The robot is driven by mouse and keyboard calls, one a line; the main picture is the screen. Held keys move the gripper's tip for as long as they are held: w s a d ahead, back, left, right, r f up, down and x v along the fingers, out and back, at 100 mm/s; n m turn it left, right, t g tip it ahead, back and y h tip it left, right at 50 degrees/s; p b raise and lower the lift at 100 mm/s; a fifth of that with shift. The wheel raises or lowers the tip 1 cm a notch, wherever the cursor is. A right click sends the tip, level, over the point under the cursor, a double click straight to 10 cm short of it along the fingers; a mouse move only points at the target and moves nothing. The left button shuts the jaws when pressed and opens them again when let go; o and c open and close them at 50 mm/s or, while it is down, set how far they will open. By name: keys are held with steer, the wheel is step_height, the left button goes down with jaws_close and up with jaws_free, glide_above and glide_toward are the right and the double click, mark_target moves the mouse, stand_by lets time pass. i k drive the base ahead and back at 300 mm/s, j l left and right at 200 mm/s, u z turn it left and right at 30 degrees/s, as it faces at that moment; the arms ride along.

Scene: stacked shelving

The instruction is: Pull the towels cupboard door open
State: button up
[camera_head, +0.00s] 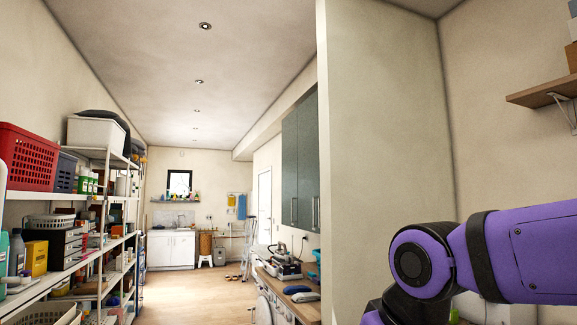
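Grey-green wall cupboard doors (300,150) hang above the worktop right of centre, with upright bar handles near their lower edges; they look shut. White cupboard doors (171,250) stand under the sink at the far end and also look shut. I cannot tell which of these, if either, is the towels cupboard. My purple and black arm fills the lower right. My gripper is outside the picture, so its fingers and any contact are hidden.
Loaded shelving (85,238) lines the left side, with a red basket (27,158) on top. A pale partition wall (385,120) stands close at right, beside a small wooden shelf (545,91). A cluttered worktop (302,311) runs below the cupboards. The wooden floor (205,291) is open mid-aisle.

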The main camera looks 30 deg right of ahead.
mark_target(290, 159)
steer(key=i+u, duration=0.1)
steer(key=i, duration=1.95)
steer(key=i+z, duration=0.2)
steer(key=i, duration=1.55)
steer(key=i+z, duration=0.15)
steer(key=i, duration=0.45)
steer(key=i+j+z, duration=0.15)
steer(key=i, duration=0.4)
steer(key=i+j+z, duration=0.15)
steer(key=i, duration=0.45)
